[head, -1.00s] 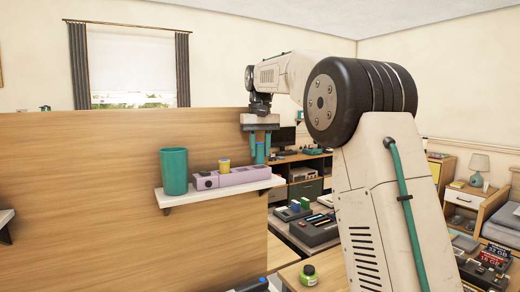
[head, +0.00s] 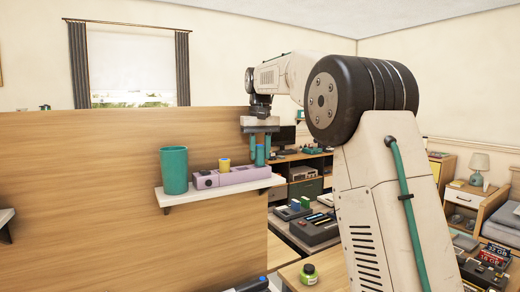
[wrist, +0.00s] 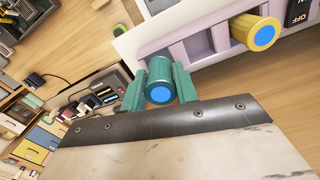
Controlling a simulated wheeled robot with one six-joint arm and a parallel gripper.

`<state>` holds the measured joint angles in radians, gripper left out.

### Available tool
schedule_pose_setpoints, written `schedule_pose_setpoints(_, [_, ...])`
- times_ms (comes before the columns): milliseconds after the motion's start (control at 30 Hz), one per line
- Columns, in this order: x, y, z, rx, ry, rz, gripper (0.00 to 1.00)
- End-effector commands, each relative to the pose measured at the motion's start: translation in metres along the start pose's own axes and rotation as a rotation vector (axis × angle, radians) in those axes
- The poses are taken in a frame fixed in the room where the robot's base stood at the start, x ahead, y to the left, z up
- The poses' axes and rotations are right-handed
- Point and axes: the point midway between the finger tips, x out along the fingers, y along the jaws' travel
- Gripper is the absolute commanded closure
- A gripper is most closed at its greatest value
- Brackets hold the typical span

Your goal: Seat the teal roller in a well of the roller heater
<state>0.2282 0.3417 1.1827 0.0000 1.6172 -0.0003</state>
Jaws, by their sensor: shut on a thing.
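The teal roller (wrist: 159,79), with a blue end face, is between the two teal fingers of my gripper (wrist: 160,88), which is shut on it. In the head view, my gripper (head: 260,150) holds the roller (head: 260,156) upright over the right end of the lilac roller heater (head: 236,176). The roller's lower end is at or just above the heater top; I cannot tell if it is inside a well. The wrist view shows the heater (wrist: 222,32) beyond the roller, with open wells between it and a yellow roller (wrist: 255,32) seated in another well.
The heater sits on a white wall shelf (head: 212,191) on a wooden panel (head: 90,190). A teal cup (head: 174,171) stands on the shelf left of the heater. The heater's switch (wrist: 300,12) shows in the wrist view. Lower tables with cluttered items lie to the right.

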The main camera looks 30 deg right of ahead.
Motion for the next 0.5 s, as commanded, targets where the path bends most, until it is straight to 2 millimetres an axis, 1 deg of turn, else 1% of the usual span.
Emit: schedule_pose_setpoints(500, [0.013, 0.0, 0.0, 0.0, 0.0, 0.0, 0.93])
